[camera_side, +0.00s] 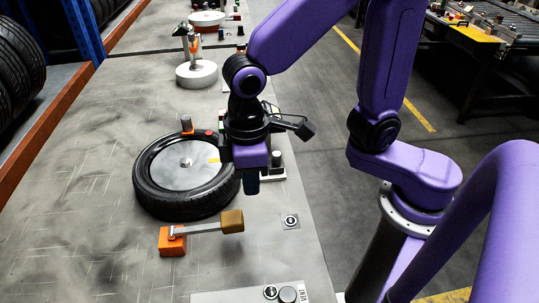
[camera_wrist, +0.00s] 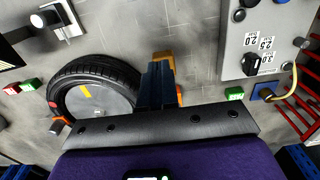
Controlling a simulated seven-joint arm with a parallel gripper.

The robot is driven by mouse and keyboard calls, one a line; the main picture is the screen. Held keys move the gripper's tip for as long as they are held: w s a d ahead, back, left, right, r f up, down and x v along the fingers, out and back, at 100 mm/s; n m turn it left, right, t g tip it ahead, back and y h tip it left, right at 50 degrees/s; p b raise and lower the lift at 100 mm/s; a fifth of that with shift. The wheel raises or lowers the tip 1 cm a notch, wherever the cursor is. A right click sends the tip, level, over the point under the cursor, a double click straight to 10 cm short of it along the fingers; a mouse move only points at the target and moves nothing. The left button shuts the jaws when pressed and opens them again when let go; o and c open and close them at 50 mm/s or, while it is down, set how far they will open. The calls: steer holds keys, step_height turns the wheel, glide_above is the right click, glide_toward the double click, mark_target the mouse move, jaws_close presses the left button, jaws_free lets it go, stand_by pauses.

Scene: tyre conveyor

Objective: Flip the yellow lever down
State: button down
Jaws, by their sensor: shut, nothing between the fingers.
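The lever has an orange base (camera_side: 172,243), a grey bar and a yellow-brown handle (camera_side: 232,221). The bar lies nearly level in the side view, with the handle out to the right of the base. My gripper (camera_side: 252,187) is shut and empty, pointing down, above and slightly right of the handle in the picture. I cannot tell whether it touches the handle. In the wrist view my gripper's dark blue fingers (camera_wrist: 157,88) cover most of the lever; a yellow part (camera_wrist: 163,56) shows just past them.
A tyre (camera_side: 160,205) lies flat on the worn grey table, behind the lever. A control panel (camera_wrist: 262,40) with dials shows at the wrist view's upper right. A round button plate (camera_side: 290,221) sits right of the handle. Bare table lies left of the lever.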

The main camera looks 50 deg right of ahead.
step_height(320, 180, up, 5)
steer(key=s+d, duration=0.2)
steer(key=shift+s+d, duration=0.25)
steer(key=shift+d, duration=0.1)
steer(key=s+d+f+n, duration=0.1)
steer(key=s+d+f, duration=0.1)
steer(key=d, duration=0.5)
steer(key=s+d+f+n, duration=0.2)
steer(key=s+d, duration=0.3)
steer(key=d, duration=0.2)
steer(key=shift+s+f+n, duration=0.2)
steer(key=shift+n, duration=0.1)
